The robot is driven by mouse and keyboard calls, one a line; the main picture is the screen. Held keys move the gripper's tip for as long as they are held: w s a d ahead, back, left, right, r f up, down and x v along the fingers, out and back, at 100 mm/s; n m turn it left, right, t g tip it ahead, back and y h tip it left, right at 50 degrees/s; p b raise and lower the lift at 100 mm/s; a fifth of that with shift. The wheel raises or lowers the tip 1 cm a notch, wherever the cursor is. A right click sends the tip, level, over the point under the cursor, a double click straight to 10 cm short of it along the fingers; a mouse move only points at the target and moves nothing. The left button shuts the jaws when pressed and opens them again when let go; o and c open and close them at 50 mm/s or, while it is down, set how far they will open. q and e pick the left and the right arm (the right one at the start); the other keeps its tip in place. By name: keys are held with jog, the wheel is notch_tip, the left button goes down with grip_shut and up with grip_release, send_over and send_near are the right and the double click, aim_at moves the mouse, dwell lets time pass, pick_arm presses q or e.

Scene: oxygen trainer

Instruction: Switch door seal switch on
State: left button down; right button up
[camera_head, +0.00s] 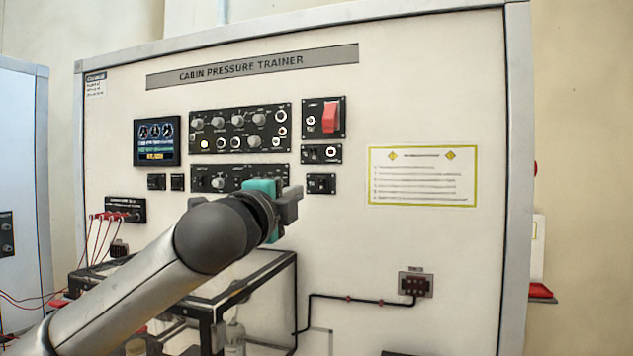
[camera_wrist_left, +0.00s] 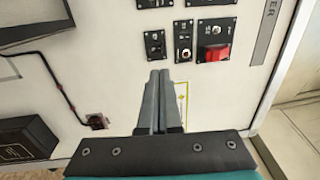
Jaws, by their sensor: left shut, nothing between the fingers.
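The upright white cabin pressure trainer panel (camera_head: 420,260) carries several black switch plates. One small plate with toggles (camera_head: 321,154) sits below the red-guarded switch (camera_head: 331,117), and a lower small plate (camera_head: 321,184) sits beneath it. Their labels are too small to read, so I cannot tell which is the door seal switch. My left gripper (camera_head: 293,203) is shut and empty, just left of the lower small plate in the head view. In the left wrist view its fingertips (camera_wrist_left: 159,73) lie near the lower small plate (camera_wrist_left: 155,43); contact cannot be told. My right gripper is not in view.
A dark-framed clear box (camera_head: 262,285) stands below my left arm. A black line runs from it to a small connector plate (camera_head: 416,284). Red leads (camera_head: 98,232) plug in at the left. The panel around the yellow-bordered placard (camera_head: 422,177) is free.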

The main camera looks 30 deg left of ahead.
aim_at(321, 180)
pick_arm(q)
jog(key=p+x, duration=0.3)
jog(key=x, duration=0.9)
